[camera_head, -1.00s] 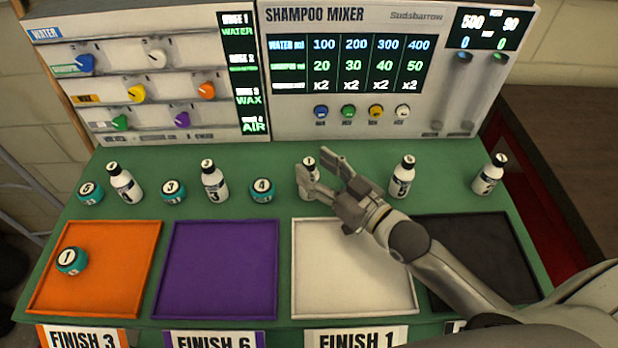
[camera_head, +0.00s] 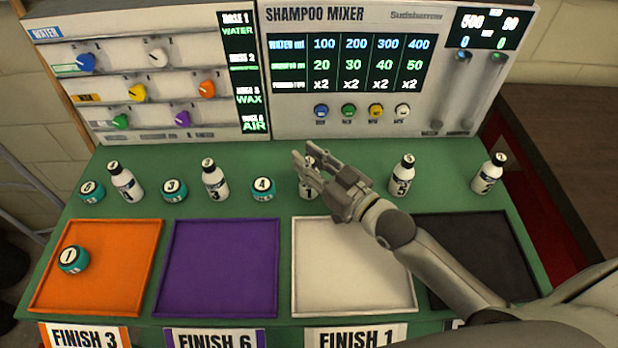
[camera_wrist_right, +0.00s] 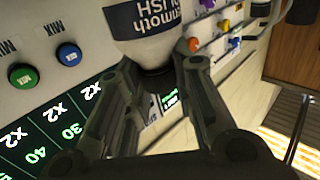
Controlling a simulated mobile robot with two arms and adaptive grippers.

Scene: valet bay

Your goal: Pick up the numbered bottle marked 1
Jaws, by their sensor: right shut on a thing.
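The numbered bottle marked 1 (camera_head: 308,190), white with a dark cap, stands near the back of the green table, above the white tray. My right gripper (camera_head: 305,157) is shut on it at the neck and cap and covers much of its upper part. In the right wrist view the bottle's white body and dark label (camera_wrist_right: 150,20) show upside down, with the dark cap between the two fingers (camera_wrist_right: 160,78). I cannot tell whether the bottle has left the table. My left gripper is not in view.
Other white bottles stand in the row: two to the left (camera_head: 213,184), two to the right (camera_head: 402,182). Teal round jars (camera_head: 262,190) stand between them; one jar marked 1 (camera_head: 72,261) sits in the orange tray (camera_head: 110,295). The shampoo mixer panel (camera_head: 385,110) rises behind.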

